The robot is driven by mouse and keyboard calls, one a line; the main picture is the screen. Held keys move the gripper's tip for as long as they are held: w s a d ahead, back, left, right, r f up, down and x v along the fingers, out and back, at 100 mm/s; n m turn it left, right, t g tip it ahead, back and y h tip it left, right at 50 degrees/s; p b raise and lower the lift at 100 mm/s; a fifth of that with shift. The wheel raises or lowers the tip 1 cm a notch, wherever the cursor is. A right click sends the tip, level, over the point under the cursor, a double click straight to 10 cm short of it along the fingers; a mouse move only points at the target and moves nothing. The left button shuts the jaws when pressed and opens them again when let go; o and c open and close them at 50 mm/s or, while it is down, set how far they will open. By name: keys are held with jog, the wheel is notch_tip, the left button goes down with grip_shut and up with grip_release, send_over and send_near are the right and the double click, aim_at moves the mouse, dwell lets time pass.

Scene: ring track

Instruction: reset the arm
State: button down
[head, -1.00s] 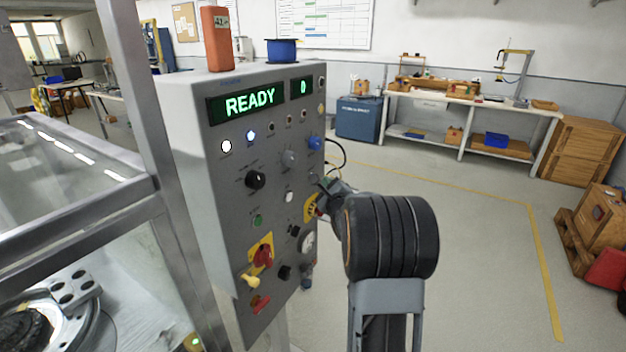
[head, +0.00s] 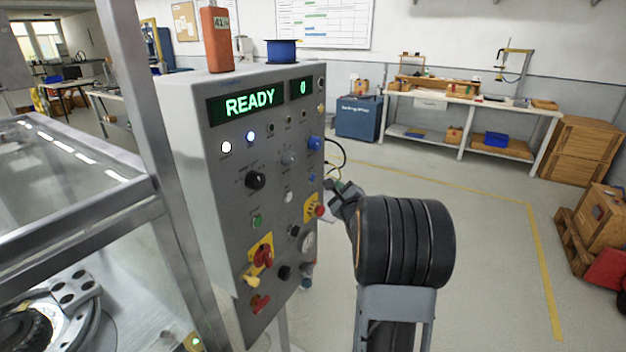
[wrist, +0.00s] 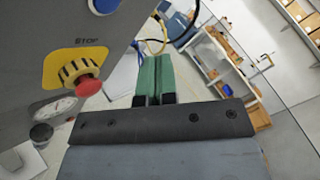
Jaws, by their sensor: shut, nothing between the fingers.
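My gripper (wrist: 153,78) shows in the wrist view with its two green fingers together and nothing between them. In the head view my gripper (head: 332,184) is small and partly hidden by my own dark arm, just right of the grey control panel (head: 215,165). The fingers are apart from the panel in the wrist view. A red stop button (wrist: 88,87) on a yellow plate marked STOP is left of the fingers there; it also shows in the head view (head: 320,211). The panel display (head: 248,102) reads READY.
A glass-sided metal enclosure (head: 160,200) stands close on the left. An orange box (head: 216,40) and a blue spool (head: 282,50) sit on the panel's top. A workbench (head: 470,98), crates (head: 580,150) and a pallet (head: 570,240) are farther right. The floor between is open.

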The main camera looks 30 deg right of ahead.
dwell(0.4)
jog(key=s+a+f+n+g, duration=0.3)
jog(key=s+f+n+g, duration=0.5)
jog(key=f+n, duration=0.4)
jog(key=s+a+r+n+g+y, duration=0.3)
jog(key=s+a+n, duration=0.4)
jog(key=a, duration=0.5)
jog(key=s+a+r+n+g+y, duration=0.2)
jog(key=s+a+r+n+g, duration=0.1)
jog(key=s+a+n, duration=0.5)
jog(key=a+n, duration=0.2)
jog(key=a, duration=0.2)
jog(key=shift+a+n+y+p, duration=0.3)
jog(key=shift+a+n+y, duration=0.1)
jog(key=shift+s, duration=0.1)
